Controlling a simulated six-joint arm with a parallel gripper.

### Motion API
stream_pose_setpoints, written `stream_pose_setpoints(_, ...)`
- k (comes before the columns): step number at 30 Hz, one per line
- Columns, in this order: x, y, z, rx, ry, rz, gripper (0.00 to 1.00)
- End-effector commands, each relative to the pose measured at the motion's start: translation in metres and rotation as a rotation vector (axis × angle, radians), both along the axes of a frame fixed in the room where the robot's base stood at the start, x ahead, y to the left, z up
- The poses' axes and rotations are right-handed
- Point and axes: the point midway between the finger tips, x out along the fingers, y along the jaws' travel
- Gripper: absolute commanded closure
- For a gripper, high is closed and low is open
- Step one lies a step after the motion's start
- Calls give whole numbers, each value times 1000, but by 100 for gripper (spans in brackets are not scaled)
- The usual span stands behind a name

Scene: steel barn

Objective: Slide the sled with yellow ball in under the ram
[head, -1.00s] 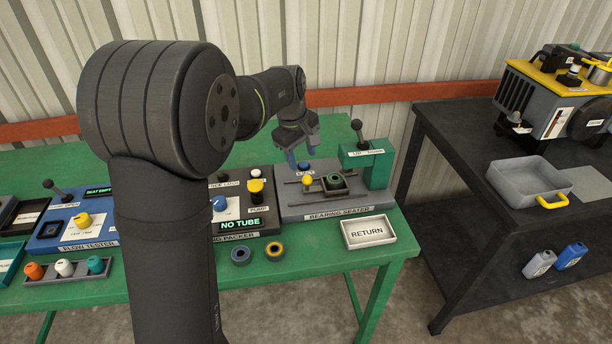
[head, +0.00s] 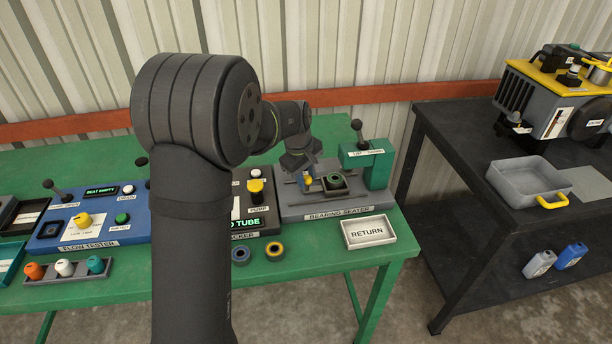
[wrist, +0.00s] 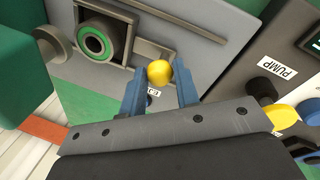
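The bearing seater (head: 330,205) is a grey base with a teal press post (head: 377,168) at its right, which carries a black lever. The sled (head: 325,188) holds a dark ring with a green inner ring (head: 335,181), left of the post; the ring also shows in the wrist view (wrist: 92,42). The sled's yellow ball (wrist: 159,73) is between the tips of my gripper's two blue fingers (wrist: 160,72). In the head view my gripper (head: 310,180) is down at the ball. Whether the fingers press on it is unclear. The ram's underside is hidden.
The packer (head: 255,215) with its yellow pump knob stands close at the left. A white RETURN tray (head: 368,232) lies in front right. Two loose rings (head: 241,255) lie on the green table. A wall is behind.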

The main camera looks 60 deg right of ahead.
Motion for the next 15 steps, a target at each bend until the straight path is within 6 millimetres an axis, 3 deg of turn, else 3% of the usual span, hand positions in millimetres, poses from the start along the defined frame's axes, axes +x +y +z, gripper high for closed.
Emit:
stream_pose_setpoints(1,0,0,0,-1,-1,0,88)
stream_pose_setpoints(3,0,0,0,-1,-1,0,100)
stream_pose_setpoints(8,-2,-2,0,-1,-1,-1,100)
stream_pose_setpoints(15,-23,-24,0,0,-1,-1,100)
